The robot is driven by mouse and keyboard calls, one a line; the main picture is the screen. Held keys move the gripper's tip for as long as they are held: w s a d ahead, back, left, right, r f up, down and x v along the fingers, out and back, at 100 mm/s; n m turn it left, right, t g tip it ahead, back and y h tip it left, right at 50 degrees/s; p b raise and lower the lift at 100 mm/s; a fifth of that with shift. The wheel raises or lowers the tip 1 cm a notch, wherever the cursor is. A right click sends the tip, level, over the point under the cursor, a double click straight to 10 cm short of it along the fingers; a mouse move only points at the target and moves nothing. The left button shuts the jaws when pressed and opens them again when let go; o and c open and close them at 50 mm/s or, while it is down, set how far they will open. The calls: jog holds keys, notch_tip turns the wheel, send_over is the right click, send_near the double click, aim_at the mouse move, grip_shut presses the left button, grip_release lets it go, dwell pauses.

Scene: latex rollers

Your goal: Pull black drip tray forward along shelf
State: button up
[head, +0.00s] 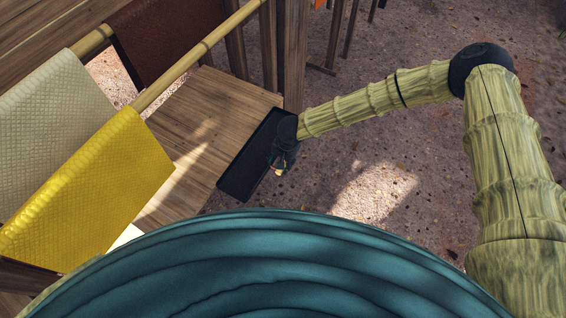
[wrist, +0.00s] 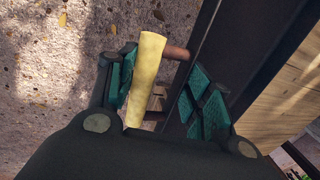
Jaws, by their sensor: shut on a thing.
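The black drip tray (head: 242,167) is a long, shallow, dark tray along the right end of the wooden shelf in the head view. In the wrist view, the tray (wrist: 250,40) runs down the upper right.
The wooden shelf (head: 195,125) lies left of the tray. Yellow (head: 95,195), pale (head: 50,130) and brown (head: 165,35) sheets hang over rails at the left. A wooden post (head: 293,55) stands behind the tray. Speckled ground (head: 380,165) is open to the right.

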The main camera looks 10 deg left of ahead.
aim_at(257, 154)
jog(key=shift+w+a+f+b, duration=0.1)
jog(key=shift+w+a+b, duration=0.35)
jog(key=shift+a, duration=1.05)
jog(key=shift+w+a+f+b, duration=0.1)
jog(key=shift+w+a+b, duration=0.35)
jog(key=shift+a, duration=1.1)
jog(key=shift+w+a+b, duration=0.25)
jog(key=shift+w+a, duration=0.35)
jog(key=shift+a, duration=0.9)
jog(key=shift+w+a+f+b, duration=0.1)
jog(key=shift+w+a+b, duration=0.35)
jog(key=shift+a, duration=0.7)
jog(key=shift+w+a+r+b, duration=0.1)
jog(key=shift+w+a+b, duration=0.3)
jog(key=shift+a, duration=0.75)
jog(key=shift+w+a+f+b, duration=0.1)
jog(key=shift+w+a+b, duration=0.2)
jog(key=shift+a+b, duration=0.6)
jog(key=shift+a+p, duration=0.25)
jog(key=shift+p, duration=0.1)
jog(key=shift+f, duration=0.15)
jog(key=o, duration=1.3)
